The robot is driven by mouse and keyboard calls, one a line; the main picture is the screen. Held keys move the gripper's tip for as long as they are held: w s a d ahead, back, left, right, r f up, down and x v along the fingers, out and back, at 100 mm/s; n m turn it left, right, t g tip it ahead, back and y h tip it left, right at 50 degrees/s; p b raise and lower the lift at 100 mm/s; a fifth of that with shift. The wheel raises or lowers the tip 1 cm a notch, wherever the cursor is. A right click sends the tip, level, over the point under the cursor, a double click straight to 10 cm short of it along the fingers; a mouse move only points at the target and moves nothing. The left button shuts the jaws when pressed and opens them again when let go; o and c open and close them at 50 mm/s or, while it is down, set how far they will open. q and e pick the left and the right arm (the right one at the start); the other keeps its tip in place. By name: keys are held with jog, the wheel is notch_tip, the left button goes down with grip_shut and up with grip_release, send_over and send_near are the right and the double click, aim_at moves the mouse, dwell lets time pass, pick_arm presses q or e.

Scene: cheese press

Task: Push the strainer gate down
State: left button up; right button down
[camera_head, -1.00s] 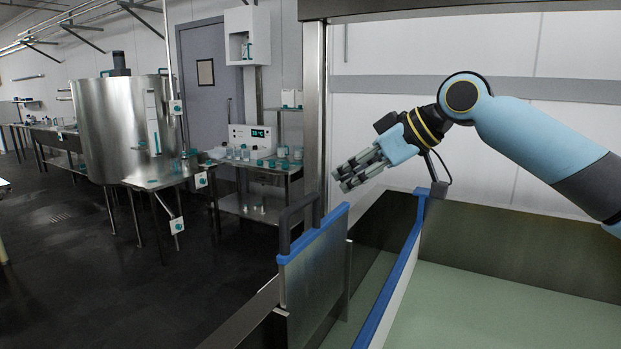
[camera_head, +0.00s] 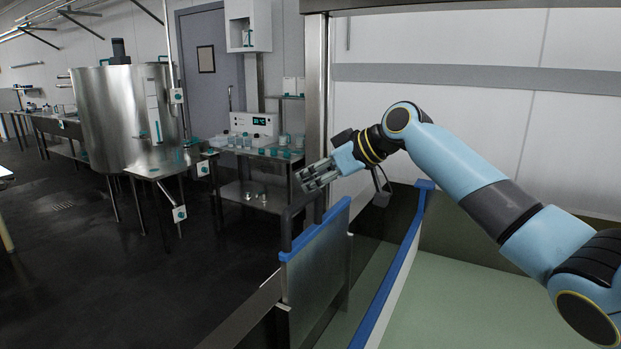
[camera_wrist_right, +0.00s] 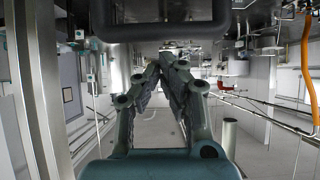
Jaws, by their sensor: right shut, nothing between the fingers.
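The strainer gate (camera_head: 318,268) is an upright metal panel with a blue top edge, near the lower middle of the head view. A dark handle (camera_head: 287,232) rises from its left end. My right gripper (camera_head: 304,181) is shut and empty, and appears just above the handle in the head view. Whether it touches the handle cannot be told. In the right wrist view the fingers (camera_wrist_right: 168,66) meet at their tips, and a dark bar (camera_wrist_right: 160,28), likely the handle, crosses the top of the picture. My left gripper is out of view.
A vat with a green floor (camera_head: 500,300) lies at the lower right, with a blue-edged divider (camera_head: 385,285) beside the gate. A steel post (camera_head: 316,110) stands behind the gripper. A steel tank (camera_head: 125,120) and benches stand at the back left.

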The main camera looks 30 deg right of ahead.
aim_at(307, 247)
jog(key=shift+a+f, duration=0.1)
jog(key=shift+f, duration=0.4)
notch_tip(307, 247, down, 15)
jog(key=b, duration=0.9)
jog(key=shift+b, duration=0.4)
jog(key=shift+r, duration=0.1)
jog(key=shift+r, duration=0.1)
